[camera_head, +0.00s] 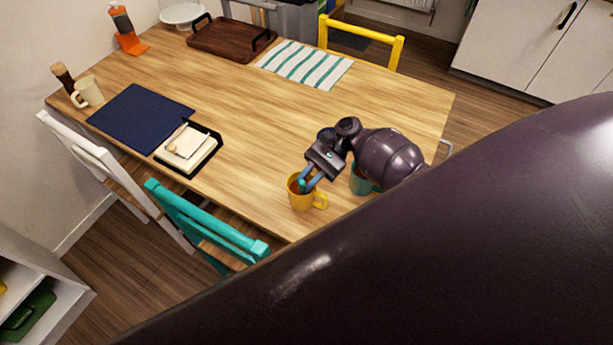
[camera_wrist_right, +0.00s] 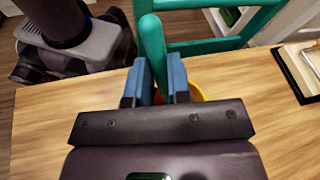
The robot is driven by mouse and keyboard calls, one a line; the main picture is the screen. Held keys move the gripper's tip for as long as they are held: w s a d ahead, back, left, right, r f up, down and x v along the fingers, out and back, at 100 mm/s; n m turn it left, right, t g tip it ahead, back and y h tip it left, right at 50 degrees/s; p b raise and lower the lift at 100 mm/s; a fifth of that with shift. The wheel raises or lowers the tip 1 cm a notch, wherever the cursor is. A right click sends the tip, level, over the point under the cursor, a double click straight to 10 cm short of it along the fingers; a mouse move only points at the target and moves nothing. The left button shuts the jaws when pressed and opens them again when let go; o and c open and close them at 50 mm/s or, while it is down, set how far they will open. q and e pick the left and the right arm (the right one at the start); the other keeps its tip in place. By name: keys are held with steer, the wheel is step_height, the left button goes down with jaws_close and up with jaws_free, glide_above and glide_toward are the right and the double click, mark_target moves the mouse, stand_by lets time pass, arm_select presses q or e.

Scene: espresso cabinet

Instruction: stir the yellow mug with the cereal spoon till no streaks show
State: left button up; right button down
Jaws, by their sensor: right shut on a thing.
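The yellow mug (camera_head: 296,201) stands upright near the table's front edge, and a bit of its rim shows behind the fingers in the right wrist view (camera_wrist_right: 197,93). My right gripper (camera_head: 309,181) is over the mug, its blue fingers shut on the teal handle of the cereal spoon (camera_wrist_right: 152,45). In the head view the spoon (camera_head: 301,186) shows only as a small teal piece at the mug's mouth. Its bowl is hidden, and I cannot see any streaks in the mug. My left gripper is not in view.
A teal mug (camera_head: 361,182) stands close by, partly behind my right arm. A teal chair (camera_head: 205,222) is at the table's front edge. A black tray with a notepad (camera_head: 189,146) and a navy mat (camera_head: 138,117) lie to the left. The table's middle is clear.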

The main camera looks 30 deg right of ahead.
steer(key=s+a+r, duration=0.2)
steer(key=s+r, duration=0.1)
steer(key=r, duration=0.6)
steer(key=shift+s+r, duration=0.2)
steer(key=shift+s, duration=0.05)
stand_by(0.8)
stand_by(0.8)
steer(key=shift+r, duration=2.5)
